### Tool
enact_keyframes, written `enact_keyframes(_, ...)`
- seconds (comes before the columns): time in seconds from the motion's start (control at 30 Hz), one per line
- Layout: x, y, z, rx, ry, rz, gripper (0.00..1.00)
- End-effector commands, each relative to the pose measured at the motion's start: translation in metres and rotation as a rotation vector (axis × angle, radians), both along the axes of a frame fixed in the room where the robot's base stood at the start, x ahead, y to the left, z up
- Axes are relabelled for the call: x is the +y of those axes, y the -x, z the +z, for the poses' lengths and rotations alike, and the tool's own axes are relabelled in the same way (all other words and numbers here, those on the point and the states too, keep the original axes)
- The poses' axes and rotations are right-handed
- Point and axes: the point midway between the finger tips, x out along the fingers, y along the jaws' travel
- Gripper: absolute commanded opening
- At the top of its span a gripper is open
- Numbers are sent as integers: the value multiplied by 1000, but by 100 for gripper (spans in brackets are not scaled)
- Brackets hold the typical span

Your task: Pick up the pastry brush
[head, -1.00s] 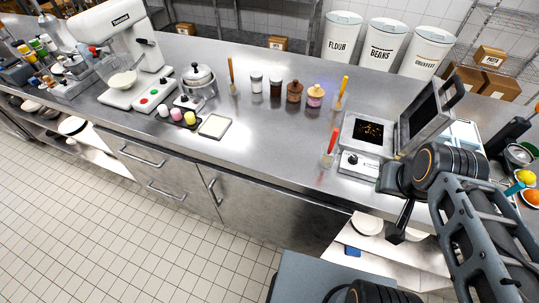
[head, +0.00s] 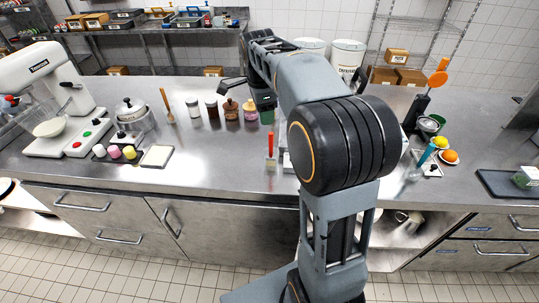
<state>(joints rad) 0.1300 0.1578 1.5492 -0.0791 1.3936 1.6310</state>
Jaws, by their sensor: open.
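A red-handled upright tool (head: 270,146) with a pale block at its lower end, possibly the pastry brush, stands near the front edge of the steel counter (head: 225,165), left of my arm's elbow. A wooden-handled tool (head: 167,104) and a teal-handled tool (head: 425,156) also stand upright; their small heads are hard to tell apart. My gripper (head: 231,84) is small and dark in the head view, at the far end of my arm. It is open and looks empty, up and left of the red-handled tool and apart from it.
Several jars (head: 231,110) stand in a row behind the red-handled tool. A mixer (head: 50,95), a steel pot (head: 131,110) and a small board (head: 156,156) are at left. Fruit (head: 449,156) and a dark tray (head: 503,184) are at right. My arm hides the counter's middle right.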

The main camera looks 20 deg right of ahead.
Motion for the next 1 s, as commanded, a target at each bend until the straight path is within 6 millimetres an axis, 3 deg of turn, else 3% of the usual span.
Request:
enact_keyframes(0.1,-13,-25,-12,34,4,-241,50)
enact_keyframes(0.33,-26,-44,-26,62,19,-500,50)
enact_keyframes(0.7,-33,-42,-86,64,22,-537,50)
enact_keyframes(1.0,-36,-40,-108,61,22,-537,50)
